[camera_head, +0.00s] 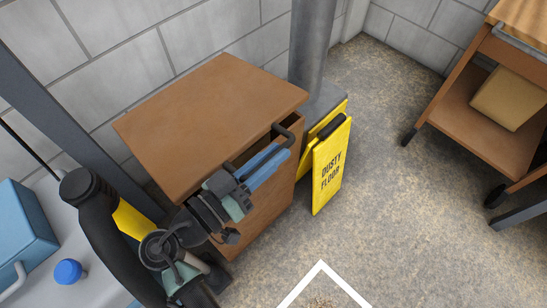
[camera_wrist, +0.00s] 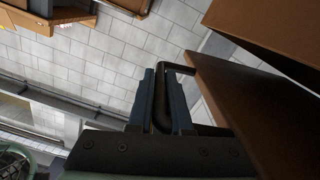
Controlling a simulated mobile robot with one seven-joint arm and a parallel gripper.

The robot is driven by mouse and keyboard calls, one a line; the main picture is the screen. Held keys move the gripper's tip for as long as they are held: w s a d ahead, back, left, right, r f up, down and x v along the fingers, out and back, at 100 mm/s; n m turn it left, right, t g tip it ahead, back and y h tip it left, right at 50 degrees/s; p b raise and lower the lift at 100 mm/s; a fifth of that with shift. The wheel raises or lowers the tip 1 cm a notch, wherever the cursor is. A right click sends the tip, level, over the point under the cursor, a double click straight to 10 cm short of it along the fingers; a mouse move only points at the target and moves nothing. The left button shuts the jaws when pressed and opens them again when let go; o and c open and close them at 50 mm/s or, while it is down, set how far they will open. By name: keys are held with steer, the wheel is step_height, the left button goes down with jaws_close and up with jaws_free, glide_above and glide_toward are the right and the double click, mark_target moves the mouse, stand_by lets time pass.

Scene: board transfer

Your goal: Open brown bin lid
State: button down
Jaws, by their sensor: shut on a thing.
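The brown bin stands against the block wall, its front panel (camera_head: 262,215) partly hidden by my arm. Its flat brown lid (camera_head: 205,120) covers the top in the head view; a dark gap shows under the lid's front edge, but how far it is raised I cannot tell. A black bar handle (camera_head: 287,132) is at the front. My gripper (camera_head: 266,164), with blue fingers, is shut on this handle. In the wrist view the handle (camera_wrist: 180,67) runs between the fingers (camera_wrist: 160,95), beside a brown panel (camera_wrist: 245,105). The fingers hide part of the handle.
A yellow floor sign (camera_head: 332,165) stands close to the bin's right side, near a grey column (camera_head: 312,50). A wooden cart (camera_head: 470,120) with a box is at the right. A blue bottle cap (camera_head: 67,271) is at lower left.

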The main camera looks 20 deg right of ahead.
steer(key=r, duration=0.2)
steer(key=shift+w+a+r+p, duration=0.15)
steer(key=shift+w+r+p, duration=0.15)
steer(key=shift+w+r, duration=0.1)
steer(key=c, duration=0.8)
jaws_free()
steer(key=shift+s, duration=0.1)
steer(key=shift+c, duration=0.2)
steer(key=p+v, duration=0.1)
steer(key=v, duration=0.6)
steer(key=shift+a, duration=0.25)
steer(key=shift+s, duration=0.2)
